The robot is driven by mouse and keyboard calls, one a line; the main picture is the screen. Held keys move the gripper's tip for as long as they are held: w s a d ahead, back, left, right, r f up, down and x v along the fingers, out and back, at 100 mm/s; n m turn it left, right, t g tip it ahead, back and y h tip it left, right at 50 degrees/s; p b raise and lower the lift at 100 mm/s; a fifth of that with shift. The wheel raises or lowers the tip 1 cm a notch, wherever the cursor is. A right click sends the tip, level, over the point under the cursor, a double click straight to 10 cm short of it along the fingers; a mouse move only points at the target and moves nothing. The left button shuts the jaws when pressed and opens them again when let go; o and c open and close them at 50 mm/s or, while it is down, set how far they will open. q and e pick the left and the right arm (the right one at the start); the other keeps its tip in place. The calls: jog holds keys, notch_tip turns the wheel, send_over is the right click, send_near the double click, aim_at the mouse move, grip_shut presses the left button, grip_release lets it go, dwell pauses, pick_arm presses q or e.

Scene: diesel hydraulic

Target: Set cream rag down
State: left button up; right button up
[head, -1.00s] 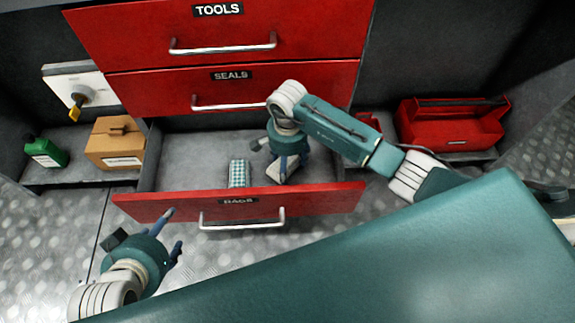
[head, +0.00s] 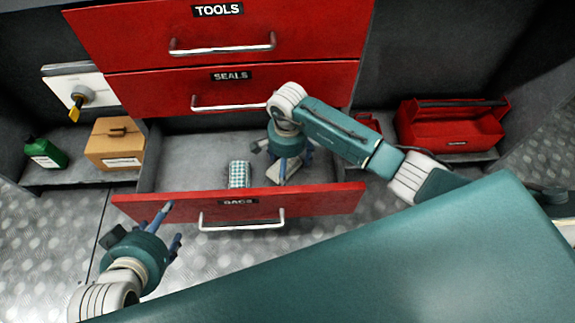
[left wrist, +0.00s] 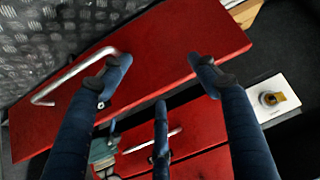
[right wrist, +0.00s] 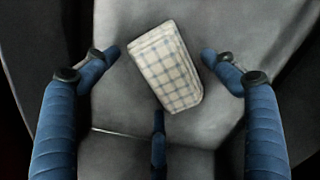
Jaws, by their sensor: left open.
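The cream checked rag (right wrist: 168,68) lies folded on the grey floor of the open RAGS drawer (head: 330,200). In the head view it shows partly behind my right gripper's fingers (head: 284,164). My right gripper (right wrist: 160,55) is open, with a finger on each side of the rag and a visible gap to each. A green checked rag (head: 239,175) lies to its left in the same drawer. My left gripper (head: 168,222) is open and empty, outside the drawer near its front left corner. The left wrist view shows the red drawer front (left wrist: 160,60) past its spread fingers.
The SEALS drawer (head: 150,88) and TOOLS drawer (head: 120,30) above are shut. A cardboard box (head: 110,150) and a green bottle (head: 48,155) stand on the left shelf. A red toolbox (head: 450,128) stands on the right. A teal surface (head: 400,260) fills the foreground.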

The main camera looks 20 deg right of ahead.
aim_at(288, 166)
notch_tip(288, 166, up, 7)
jog(key=shift+f+p, duration=0.2)
jog(key=shift+p, duration=0.8)
pick_arm(q)
jog(key=s+a+f+g, duration=0.1)
jog(key=s+g, duration=0.1)
jog(key=s, duration=0.3)
jog(key=s+a+f+g+y+p, duration=0.1)
jog(key=s+a+f+g, duration=0.1)
jog(key=s, duration=0.4)
jog(key=shift+a+f+g, duration=0.2)
jog(key=shift+f+g, duration=0.05)
jog(key=shift+g, duration=0.35)
pick_arm(e)
jog(key=shift+r, duration=2.85)
